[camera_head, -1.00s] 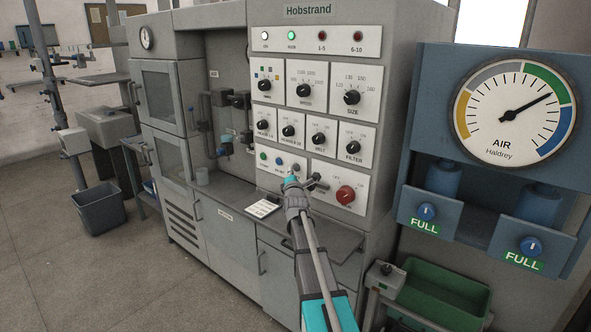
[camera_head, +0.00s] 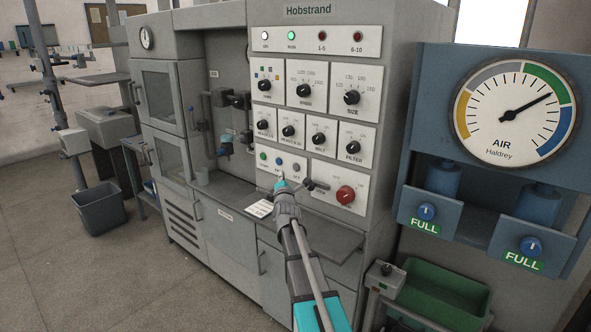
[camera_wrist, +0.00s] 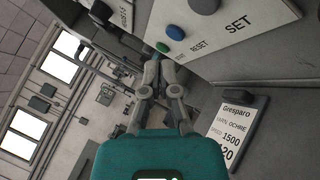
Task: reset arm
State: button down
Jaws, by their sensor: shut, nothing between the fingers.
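My gripper (camera_head: 280,183) is shut and empty. It is in front of the lower button panel of the grey Hobstrand machine (camera_head: 308,10), just below the row of small buttons. In the wrist view, the closed fingers (camera_wrist: 153,66) point toward the panel, close to a green button (camera_wrist: 174,32). A blue button (camera_wrist: 204,4) and the words SET and RESET show beside it. I cannot tell whether the fingertips touch the panel. My arm hides part of the ledge and the cabinet front below.
A red knob (camera_head: 345,194) and a dark lever (camera_head: 316,185) stand right of my gripper. A white card (camera_head: 259,209) lies on the ledge (camera_head: 333,239) below. The blue air unit (camera_head: 500,66) and green bin (camera_head: 445,295) are to the right. Open floor lies left.

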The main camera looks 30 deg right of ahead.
dwell(0.8)
jog(key=s+a+f+m+g+y+p, duration=0.1)
jog(key=s+a+f+m+g+y, duration=0.35)
jog(key=a+f, duration=0.4)
jog(key=s+a+f+m+g+y+p, duration=0.1)
jog(key=s+a+f+m+g+y, duration=0.3)
jog(key=a, duration=0.7)
jog(key=s+a+f+m+g, duration=0.2)
jog(key=s+a+m+g, duration=0.1)
jog(key=s, duration=0.5)
jog(key=s+a+f+m+g+p, duration=0.1)
jog(key=s+a+f+m+g, duration=0.1)
jog(key=s, duration=0.7)
jog(key=s+a+f+m+g+p, duration=0.1)
jog(key=s+a+m+g, duration=0.3)
jog(key=s, duration=0.4)
jog(key=shift+s+f+m+g, duration=0.15)
jog(key=shift+f+m+g, duration=0.5)
jog(key=shift+m, duration=0.5)
jog(key=shift+r+h, duration=0.1)
jog(key=shift+h, duration=0.15)
